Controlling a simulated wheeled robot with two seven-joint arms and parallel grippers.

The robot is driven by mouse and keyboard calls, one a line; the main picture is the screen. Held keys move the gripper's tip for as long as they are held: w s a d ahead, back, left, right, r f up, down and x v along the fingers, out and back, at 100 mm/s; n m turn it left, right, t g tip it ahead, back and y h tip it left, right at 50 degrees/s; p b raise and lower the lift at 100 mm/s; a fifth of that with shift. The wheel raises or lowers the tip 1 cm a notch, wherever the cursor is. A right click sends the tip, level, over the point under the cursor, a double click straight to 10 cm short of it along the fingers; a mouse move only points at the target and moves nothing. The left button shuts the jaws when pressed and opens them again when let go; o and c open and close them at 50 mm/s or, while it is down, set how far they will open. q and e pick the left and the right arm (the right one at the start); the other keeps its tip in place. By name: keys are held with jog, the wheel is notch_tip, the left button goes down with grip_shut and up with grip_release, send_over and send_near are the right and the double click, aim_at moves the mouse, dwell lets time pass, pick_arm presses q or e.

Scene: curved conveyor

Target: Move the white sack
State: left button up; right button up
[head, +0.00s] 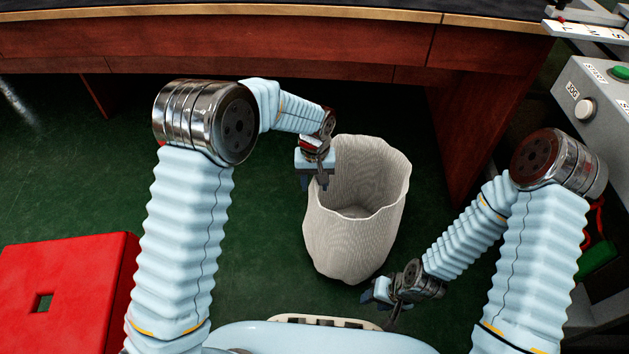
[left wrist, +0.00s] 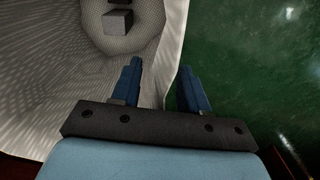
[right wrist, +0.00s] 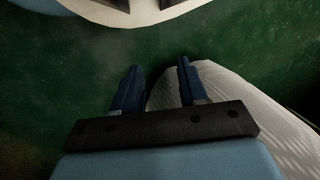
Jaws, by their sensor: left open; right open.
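The white sack (head: 355,240) stands upright and open-topped on the green floor. My left gripper (head: 316,182) is open at its left rim. In the left wrist view the sack's wall (left wrist: 165,75) runs between the two fingers, one over the inside and one over the floor. A grey block (left wrist: 118,22) shows inside the sack there. My right gripper (head: 385,298) is open and low, just right of the sack's near lower side. In the right wrist view the ribbed sack (right wrist: 250,100) lies behind and right of the fingers; whether they touch it I cannot tell.
A wooden desk (head: 250,42) with a dark top stands behind the sack. A red stool (head: 70,290) is at the left. A grey control box (head: 600,100) with buttons is at the right. Green floor (head: 260,230) is clear left of the sack.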

pick_arm(q)
notch_tip(320, 180, up, 14)
jog(key=shift+f+p, duration=0.1)
jog(key=shift+p, duration=1.05)
pick_arm(e)
jog(key=shift+a+v, duration=0.25)
jog(key=shift+v, duration=0.9)
jog(key=shift+w, duration=0.1)
